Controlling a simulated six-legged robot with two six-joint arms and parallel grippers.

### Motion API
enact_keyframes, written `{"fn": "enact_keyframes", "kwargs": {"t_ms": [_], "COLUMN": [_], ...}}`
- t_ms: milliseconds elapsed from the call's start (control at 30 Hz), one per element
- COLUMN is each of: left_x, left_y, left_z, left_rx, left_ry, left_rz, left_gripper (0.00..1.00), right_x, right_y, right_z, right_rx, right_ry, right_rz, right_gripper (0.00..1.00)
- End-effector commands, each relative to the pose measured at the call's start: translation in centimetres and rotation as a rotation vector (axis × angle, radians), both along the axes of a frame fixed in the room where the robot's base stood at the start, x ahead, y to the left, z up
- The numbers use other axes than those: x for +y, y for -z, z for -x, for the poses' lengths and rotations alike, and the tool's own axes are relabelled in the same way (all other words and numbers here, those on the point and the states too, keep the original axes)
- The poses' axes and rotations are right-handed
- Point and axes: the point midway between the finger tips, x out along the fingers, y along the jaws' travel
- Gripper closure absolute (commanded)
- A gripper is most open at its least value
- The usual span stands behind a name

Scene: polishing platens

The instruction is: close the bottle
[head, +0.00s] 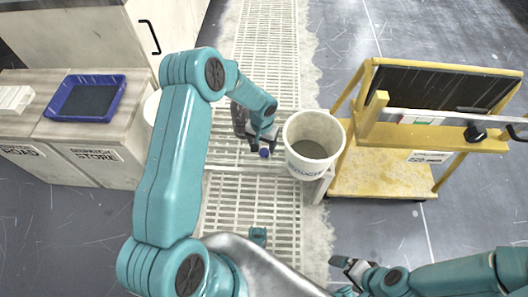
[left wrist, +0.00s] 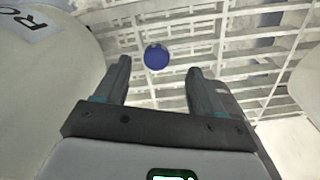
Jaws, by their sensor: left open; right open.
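A small round blue thing (head: 264,153), which looks like a cap, is just beyond the fingertips of my left gripper (head: 262,146). In the left wrist view, the blue round thing (left wrist: 156,57) is ahead of the two spread fingers (left wrist: 158,75), apart from both. My left gripper is open with nothing between its fingers. No bottle body can be made out; I cannot tell whether the blue thing sits on one. My right gripper (head: 352,266) is open and empty at the lower right of the head view.
A large white bucket (head: 312,121) stands right beside my left gripper. A yellow cart (head: 380,178) is to the right. A blue tray (head: 118,98) lies on the cabinet at left. White grating (head: 245,205) is below. Another white container (head: 151,106) is partly hidden behind my left arm.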

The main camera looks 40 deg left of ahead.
Motion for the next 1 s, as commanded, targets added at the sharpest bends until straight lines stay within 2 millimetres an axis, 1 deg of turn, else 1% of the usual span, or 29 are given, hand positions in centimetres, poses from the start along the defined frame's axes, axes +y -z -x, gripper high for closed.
{"fn": "enact_keyframes", "kwargs": {"t_ms": [200,300,400,667,700,767,800,867,900,1000], "left_x": [-0.3,-0.3,-0.3,-0.3,-0.3,-0.3,-0.3,-0.3,-0.3,-0.3], "left_y": [3.3,4.6,5.1,5.0,5.0,5.0,5.0,5.0,5.0,5.0], "left_z": [-0.4,-0.4,-0.4,-0.4,-0.4,-0.4,-0.4,-0.4,-0.4,-0.4], "left_rx": [0.002,0.001,0.0,0.0,0.0,0.0,0.0,0.0,0.0,0.0], "left_ry": [0.001,0.001,0.0,0.0,0.0,0.0,0.0,0.0,0.0,0.0], "left_rz": [0.0,0.0,0.0,0.0,0.0,0.0,0.0,0.0,0.0,0.0], "left_gripper": [0.31,0.31,0.31,0.31,0.35,0.54,0.67,0.87,0.91,0.91], "right_x": [0.0,0.0,0.0,0.0,0.0,0.0,0.0,0.0,0.0,0.0], "right_y": [1.5,1.9,1.9,1.8,1.8,1.8,1.8,1.8,1.8,1.8], "right_z": [0.0,0.0,0.0,0.0,0.0,0.0,0.0,0.0,0.0,0.0], "right_rx": [0.0,0.0,0.0,0.0,0.0,0.0,0.0,0.0,0.0,0.0], "right_ry": [0.0,0.0,0.0,0.0,0.0,0.0,0.0,0.0,0.0,0.0], "right_rz": [0.0,0.0,0.0,0.0,0.0,0.0,0.0,0.0,0.0,0.0], "right_gripper": [0.0,0.0,0.0,0.0,0.0,0.0,0.0,0.0,0.0,0.0]}}
